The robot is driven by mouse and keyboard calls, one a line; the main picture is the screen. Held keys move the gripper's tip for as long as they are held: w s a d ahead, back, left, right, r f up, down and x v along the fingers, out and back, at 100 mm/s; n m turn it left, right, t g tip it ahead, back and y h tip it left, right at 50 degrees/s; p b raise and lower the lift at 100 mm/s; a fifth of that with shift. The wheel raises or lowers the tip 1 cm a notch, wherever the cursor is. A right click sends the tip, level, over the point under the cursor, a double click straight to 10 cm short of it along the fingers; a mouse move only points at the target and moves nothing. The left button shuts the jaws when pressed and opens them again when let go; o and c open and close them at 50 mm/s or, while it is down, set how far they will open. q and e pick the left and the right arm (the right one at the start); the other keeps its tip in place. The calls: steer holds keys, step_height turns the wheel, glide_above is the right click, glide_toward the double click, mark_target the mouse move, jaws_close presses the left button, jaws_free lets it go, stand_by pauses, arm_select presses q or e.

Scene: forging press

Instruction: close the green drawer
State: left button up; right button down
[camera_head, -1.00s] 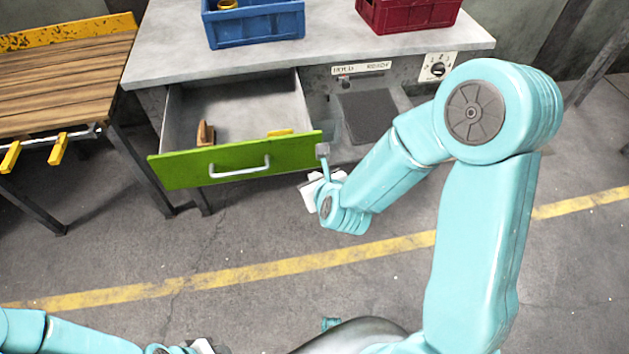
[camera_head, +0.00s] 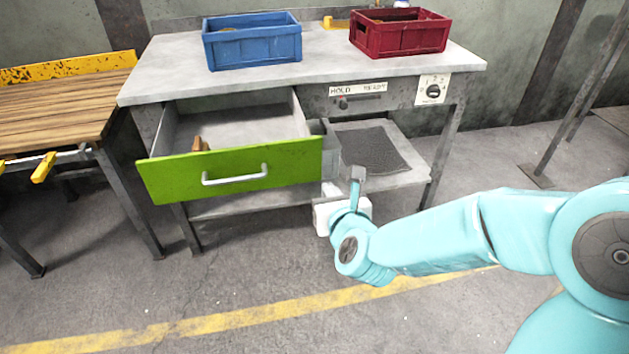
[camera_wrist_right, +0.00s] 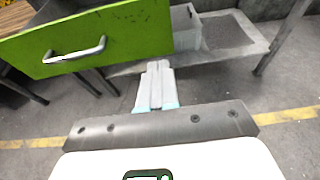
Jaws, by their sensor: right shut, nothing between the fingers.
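The green drawer (camera_head: 285,168) stands pulled out of the grey workbench, with a pale handle (camera_head: 235,176) on its front. A small brown object (camera_head: 199,144) lies inside it. In the right wrist view the drawer front (camera_wrist_right: 120,32) and its handle (camera_wrist_right: 75,52) show at the upper left. My right gripper (camera_head: 342,190) is just right of the drawer front's right end, low and near its lower corner. Its fingers (camera_wrist_right: 158,85) are shut and empty, and appear apart from the handle. My left gripper is out of view.
A blue crate (camera_head: 252,50) and a red crate (camera_head: 402,40) stand on the bench top (camera_head: 150,75). A lower shelf with a dark mat (camera_head: 372,150) is right of the drawer. A wooden table (camera_head: 60,105) stands at left. The floor in front is clear.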

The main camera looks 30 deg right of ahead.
mark_target(310, 160)
steer(key=x, duration=0.7)
steer(key=b+x, duration=0.1)
steer(key=x, duration=0.6)
steer(key=shift+w+a+r, duration=0.15)
steer(key=shift+w+r, duration=0.05)
steer(key=shift+w, duration=0.05)
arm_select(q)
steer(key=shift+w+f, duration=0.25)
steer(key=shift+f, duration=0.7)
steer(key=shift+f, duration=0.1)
arm_select(e)
steer(key=shift+w, duration=0.1)
